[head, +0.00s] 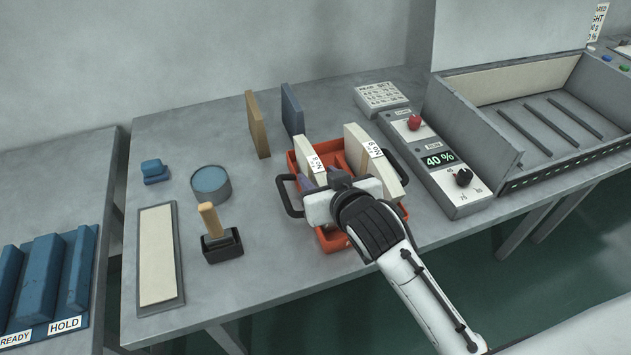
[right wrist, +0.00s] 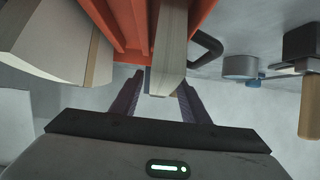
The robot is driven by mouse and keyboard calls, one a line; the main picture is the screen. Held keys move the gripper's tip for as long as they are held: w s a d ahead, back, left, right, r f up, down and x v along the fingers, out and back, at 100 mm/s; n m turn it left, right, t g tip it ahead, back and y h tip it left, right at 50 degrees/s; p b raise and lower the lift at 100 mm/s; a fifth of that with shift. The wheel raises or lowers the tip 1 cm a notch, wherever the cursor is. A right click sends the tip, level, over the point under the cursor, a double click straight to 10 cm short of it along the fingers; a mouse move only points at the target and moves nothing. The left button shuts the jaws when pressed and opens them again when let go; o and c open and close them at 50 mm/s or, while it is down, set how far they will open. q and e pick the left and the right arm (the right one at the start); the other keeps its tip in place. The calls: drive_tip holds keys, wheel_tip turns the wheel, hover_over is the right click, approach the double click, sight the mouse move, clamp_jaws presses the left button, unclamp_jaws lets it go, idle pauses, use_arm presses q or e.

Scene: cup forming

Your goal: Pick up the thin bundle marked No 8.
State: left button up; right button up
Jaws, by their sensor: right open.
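The thin bundle marked No 8 (head: 314,171) stands on edge in the left part of the orange crate (head: 293,165). Its label shows upside down in the head view. My right gripper (head: 317,187) is over the crate's near part, at this bundle, and hides its near end. In the right wrist view the thin pale bundle (right wrist: 172,50) has its end between the two open fingers (right wrist: 160,92), with gaps at both sides. The thicker bundle marked No 9 (head: 365,157) stands on the right in the crate. My left gripper is out of view.
The crate has black side handles. A control box showing 40 % (head: 440,165) is close on the right, with an open grey bin (head: 480,125) beyond. Brown (head: 257,124) and blue (head: 292,110) boards stand behind. A wooden-handled stamp (head: 216,230) and round tin (head: 211,184) stand left.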

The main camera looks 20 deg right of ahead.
drive_tip(key=x, duration=0.3)
drive_tip(key=shift+w+f, duration=0.1)
drive_tip(key=shift+w, duration=0.1)
clamp_jaws()
